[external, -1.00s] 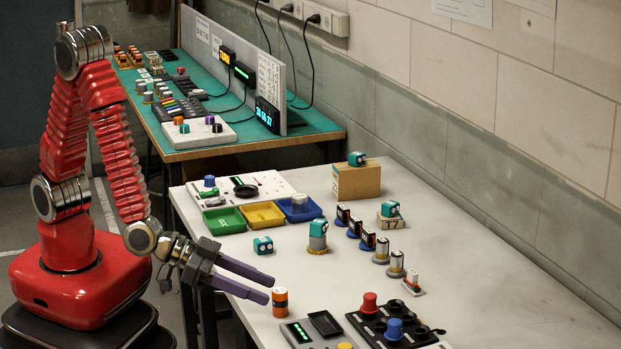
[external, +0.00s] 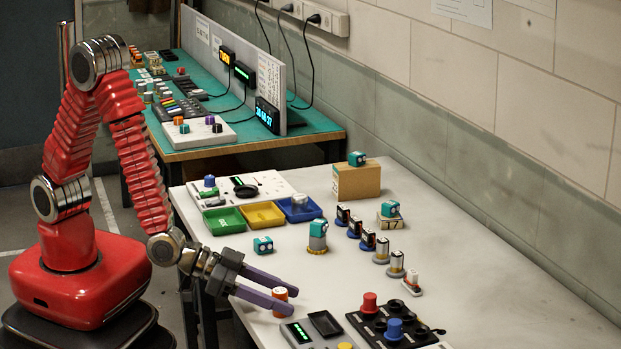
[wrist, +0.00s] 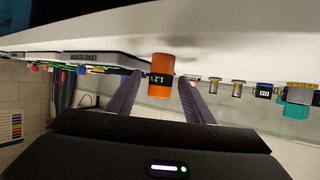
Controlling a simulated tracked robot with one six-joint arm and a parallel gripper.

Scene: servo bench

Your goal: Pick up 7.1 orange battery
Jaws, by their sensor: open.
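The orange battery (external: 280,295) stands upright near the front edge of the white table (external: 420,250). In the wrist view the orange battery (wrist: 161,76) has a dark band that reads "1.2 V". My gripper (external: 285,300) is open, with its two purple fingers on either side of the battery. The near finger hides part of the battery in the external view. In the wrist view my gripper (wrist: 162,88) has the battery between its fingertips; a gap shows on the right, and I cannot tell whether the left finger touches it.
A tester with a green display (external: 298,333) and a black socket board (external: 395,325) with red and blue knobs lie close on the right. Green (external: 225,229), yellow and blue trays sit farther back. Several batteries stand toward the wall.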

